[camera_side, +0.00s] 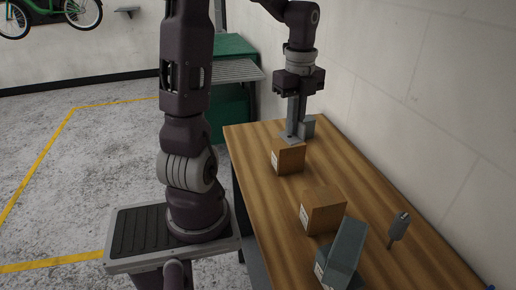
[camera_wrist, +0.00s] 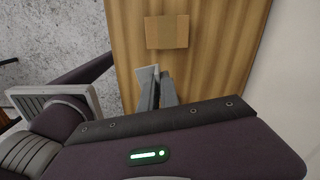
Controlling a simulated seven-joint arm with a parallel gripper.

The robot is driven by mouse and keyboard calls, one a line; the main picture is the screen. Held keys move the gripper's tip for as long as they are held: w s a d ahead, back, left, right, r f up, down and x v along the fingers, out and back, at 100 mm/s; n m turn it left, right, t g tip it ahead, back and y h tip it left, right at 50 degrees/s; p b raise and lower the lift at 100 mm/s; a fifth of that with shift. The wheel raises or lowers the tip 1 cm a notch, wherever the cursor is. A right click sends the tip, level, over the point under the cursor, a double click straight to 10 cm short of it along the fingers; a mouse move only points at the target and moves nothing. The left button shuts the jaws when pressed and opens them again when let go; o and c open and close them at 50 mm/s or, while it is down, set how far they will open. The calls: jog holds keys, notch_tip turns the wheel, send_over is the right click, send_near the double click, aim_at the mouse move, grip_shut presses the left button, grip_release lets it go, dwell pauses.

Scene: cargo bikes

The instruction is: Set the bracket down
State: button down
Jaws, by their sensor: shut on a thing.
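My gripper (camera_side: 295,122) points down over the far end of the wooden table (camera_side: 248,137). It is shut on a small grey bracket (camera_side: 307,127), whose plates show around the fingertips. In the wrist view my gripper's two fingers (camera_wrist: 160,82) are close together, and a light grey plate of the bracket (camera_wrist: 147,76) sticks out to their left. The fingers hide much of the bracket. The bracket is at or just above the table top; I cannot tell whether it touches.
A cardboard box (camera_side: 288,157) stands close in front of the bracket and also shows in the wrist view (camera_wrist: 167,32). Nearer are another box (camera_side: 322,211), a blue-grey box (camera_side: 346,252) and a small grey tool (camera_side: 399,227). A wall (camera_side: 420,80) borders the table's right side.

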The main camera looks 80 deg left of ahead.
jog(key=s+a+n, duration=0.3)
jog(key=a+n, duration=0.5)
jog(key=a, duration=0.3)
jog(key=s+a+n, duration=0.3)
jog(key=a+n, duration=0.5)
jog(key=a, duration=0.2)
jog(key=f, duration=1.5)
jog(key=shift+w+d+f, duration=0.1)
jog(key=shift+w+f, duration=0.05)
jog(key=shift+w, duration=0.05)
jog(key=shift+f, duration=0.1)
jog(key=c, duration=1.6)
grip_release()
